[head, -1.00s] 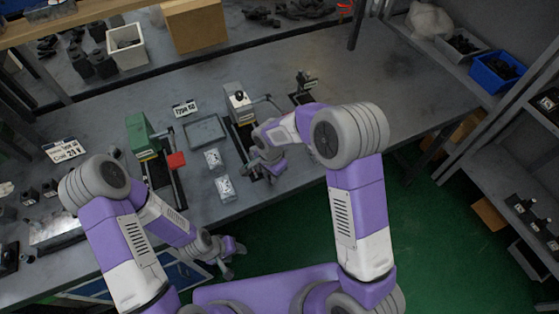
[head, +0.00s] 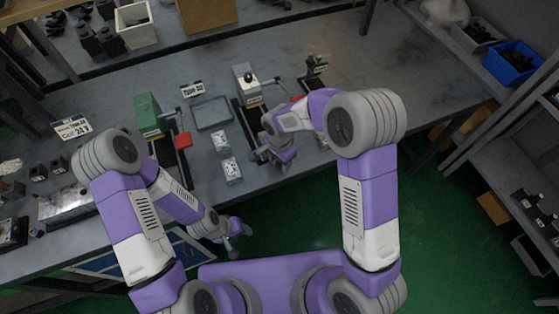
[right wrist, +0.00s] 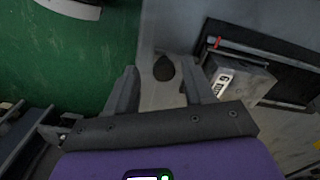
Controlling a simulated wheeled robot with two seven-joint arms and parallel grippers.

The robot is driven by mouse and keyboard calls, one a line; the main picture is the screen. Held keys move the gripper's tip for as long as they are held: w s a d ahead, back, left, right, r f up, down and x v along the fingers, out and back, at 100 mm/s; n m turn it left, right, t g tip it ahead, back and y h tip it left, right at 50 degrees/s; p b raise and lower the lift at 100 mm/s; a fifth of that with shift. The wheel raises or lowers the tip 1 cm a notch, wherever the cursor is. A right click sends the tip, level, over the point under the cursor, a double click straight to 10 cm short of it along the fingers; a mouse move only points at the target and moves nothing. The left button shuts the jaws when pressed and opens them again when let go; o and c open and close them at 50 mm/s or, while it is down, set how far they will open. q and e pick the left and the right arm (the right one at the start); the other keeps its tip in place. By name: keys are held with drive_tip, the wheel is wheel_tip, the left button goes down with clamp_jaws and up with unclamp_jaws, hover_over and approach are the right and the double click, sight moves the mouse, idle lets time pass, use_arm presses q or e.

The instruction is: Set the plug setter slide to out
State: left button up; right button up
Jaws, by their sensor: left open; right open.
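Slide fixtures stand on the bench; their labels are too small in the head view to tell which is the plug setter. My right gripper (head: 272,160) is open over the front of the grey fixture's rail. In the right wrist view a dark rounded knob (right wrist: 163,68) shows between its open fingers, with no visible grip. My left gripper (head: 240,235) is open and empty, off the bench's front edge.
A labelled grey block (right wrist: 238,80) lies right of the fingers in the right wrist view. A grey tray (head: 211,113) and two small pale blocks (head: 226,155) lie between the fixtures. Another small fixture (head: 316,68) stands farther right.

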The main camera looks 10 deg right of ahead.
wheel_tip(320, 180, up, 7)
drive_tip(key=shift+r+p, duration=0.1)
drive_tip(key=shift+p, duration=0.45)
